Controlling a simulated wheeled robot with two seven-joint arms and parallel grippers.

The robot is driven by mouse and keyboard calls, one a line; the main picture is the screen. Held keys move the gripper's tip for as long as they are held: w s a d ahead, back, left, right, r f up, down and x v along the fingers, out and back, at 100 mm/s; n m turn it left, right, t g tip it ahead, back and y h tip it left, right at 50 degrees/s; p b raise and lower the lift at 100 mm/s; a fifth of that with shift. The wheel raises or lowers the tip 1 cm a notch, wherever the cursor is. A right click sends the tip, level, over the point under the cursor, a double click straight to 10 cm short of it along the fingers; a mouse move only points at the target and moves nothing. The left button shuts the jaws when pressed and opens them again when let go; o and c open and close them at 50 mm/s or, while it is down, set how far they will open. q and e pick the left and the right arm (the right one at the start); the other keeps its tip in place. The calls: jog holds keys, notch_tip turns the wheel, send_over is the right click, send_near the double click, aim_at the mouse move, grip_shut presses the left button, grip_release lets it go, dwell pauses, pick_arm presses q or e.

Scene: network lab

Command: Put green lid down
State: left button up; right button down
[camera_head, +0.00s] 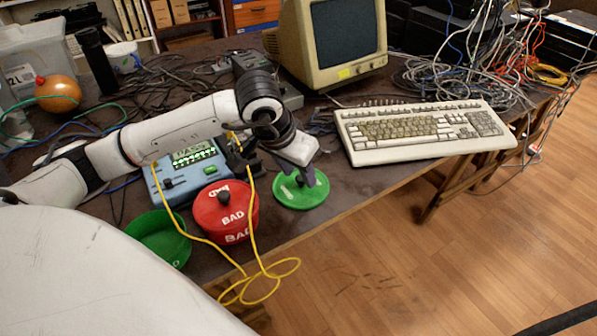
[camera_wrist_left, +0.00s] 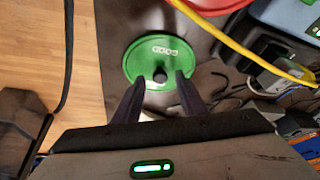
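The green lid (camera_head: 290,199), a round disc with pale lettering that reads GOOD in the wrist view (camera_wrist_left: 146,50), appears to lie flat on the dark table near its front edge. My left gripper (camera_head: 297,180) is right above it, pointing down. In the left wrist view, the fingertips (camera_wrist_left: 160,80) stand apart on either side of the lid's small dark knob (camera_wrist_left: 160,75), with a visible gap to it. The fingers partly hide the lid in the head view. My right gripper is not in view.
An open green container (camera_head: 160,240) and a red container with a red BAD lid (camera_head: 222,205) stand left of the lid. A yellow cable (camera_head: 262,272) hangs over the front edge. A blue tester (camera_head: 190,172) is behind, a keyboard (camera_head: 420,130) to the right.

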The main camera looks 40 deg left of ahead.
pick_arm(q)
jog(key=v, duration=1.1)
jog(key=shift+p, duration=0.35)
jog(key=shift+s, duration=0.1)
